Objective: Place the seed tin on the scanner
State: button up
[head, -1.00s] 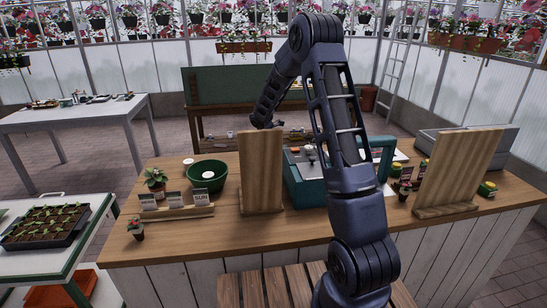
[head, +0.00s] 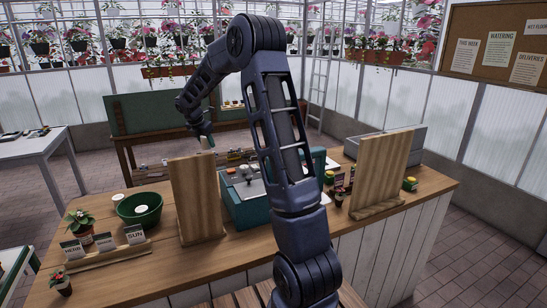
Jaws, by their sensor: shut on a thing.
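My gripper (head: 206,141) is just above and behind the top right corner of the left upright wooden board. A small pale thing shows between its fingers, and the gripper is shut on it. Its lower part is hidden, and I cannot tell for certain that it is the seed tin. Two small green and yellow tins stand on the counter, one left (head: 329,178) and one right (head: 410,184) of the right wooden board. A teal unit with a grey top (head: 240,205) stands behind my arm. I cannot pick out the scanner with certainty.
The left wooden board (head: 196,200) and the right wooden board (head: 382,170) stand upright on the counter (head: 175,264). A green bowl (head: 139,209), seed signs (head: 104,241) and potted plants (head: 78,226) are at the left. A grey bin (head: 400,143) is behind the right board.

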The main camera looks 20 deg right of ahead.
jog(key=s+d+r+m+g, duration=0.1)
jog(key=d+m, duration=0.3)
jog(key=d, duration=2.3)
jog(key=s+d+r+m+g, duration=0.15)
jog(key=d+m, duration=0.25)
jog(key=d, duration=2.3)
jog(key=shift+h, duration=0.4)
jog(key=f, duration=2)
jog(key=shift+w+a+f, duration=0.1)
jog(key=shift+w+f, duration=0.05)
jog(key=shift+w, duration=0.05)
jog(key=shift+f, duration=0.1)
jog(key=o, duration=1)
